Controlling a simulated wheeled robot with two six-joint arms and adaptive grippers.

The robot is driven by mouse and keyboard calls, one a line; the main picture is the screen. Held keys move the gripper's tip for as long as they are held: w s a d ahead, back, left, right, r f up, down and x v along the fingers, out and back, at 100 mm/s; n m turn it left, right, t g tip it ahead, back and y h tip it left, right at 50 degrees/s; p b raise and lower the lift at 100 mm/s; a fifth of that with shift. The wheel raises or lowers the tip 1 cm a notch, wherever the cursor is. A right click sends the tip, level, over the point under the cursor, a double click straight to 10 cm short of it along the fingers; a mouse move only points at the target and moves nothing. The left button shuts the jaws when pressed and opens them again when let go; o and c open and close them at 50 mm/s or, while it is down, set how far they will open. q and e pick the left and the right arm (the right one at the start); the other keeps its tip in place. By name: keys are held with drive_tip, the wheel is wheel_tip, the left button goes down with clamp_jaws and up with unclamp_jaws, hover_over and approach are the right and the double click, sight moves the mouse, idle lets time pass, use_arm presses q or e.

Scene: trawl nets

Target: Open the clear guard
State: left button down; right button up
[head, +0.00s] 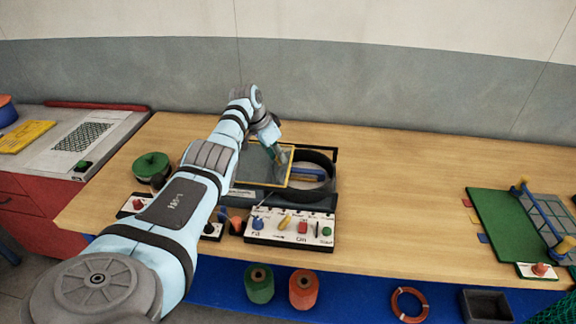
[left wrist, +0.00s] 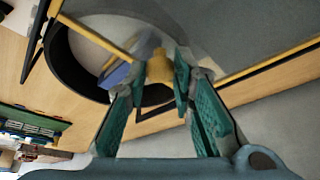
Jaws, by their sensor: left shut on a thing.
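The clear guard (head: 262,168) is a see-through pane with a yellow frame on the dark machine on the bench. In the head view it lies over the machine's left part, and the round black drum (head: 331,176) shows to its right. In the left wrist view the guard's grey pane (left wrist: 235,35) and yellow edges show. My left gripper (head: 277,152) is at the guard's right side. In the left wrist view its green fingers (left wrist: 158,85) are shut on a yellow knob (left wrist: 159,66) by the frame. My forearm hides part of the machine's left side.
A control panel (head: 290,228) with colored knobs stands in front of the machine. A green-topped pot (head: 151,166) is left, close to my arm. A green board (head: 505,232) with a blue rack lies right. The bench between is clear.

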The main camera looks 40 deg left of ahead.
sight(267, 160)
use_arm(q)
drive_tip(key=shift+s+a+f, duration=0.1)
drive_tip(key=shift+s+a, duration=0.3)
drive_tip(key=shift+a, duration=0.2)
drive_tip(key=shift+s+a+b, duration=0.4)
drive_tip(key=shift+a+b, duration=0.1)
drive_tip(key=shift+a, duration=0.25)
drive_tip(key=shift+s+a, duration=0.55)
drive_tip(key=shift+a, duration=0.2)
drive_tip(key=c, duration=1.4)
unclamp_jaws()
drive_tip(key=shift+w, duration=0.1)
drive_tip(key=shift+o, duration=0.2)
drive_tip(key=d+v, duration=0.1)
drive_tip(key=v, duration=1.1)
drive_tip(key=shift+a, duration=0.45)
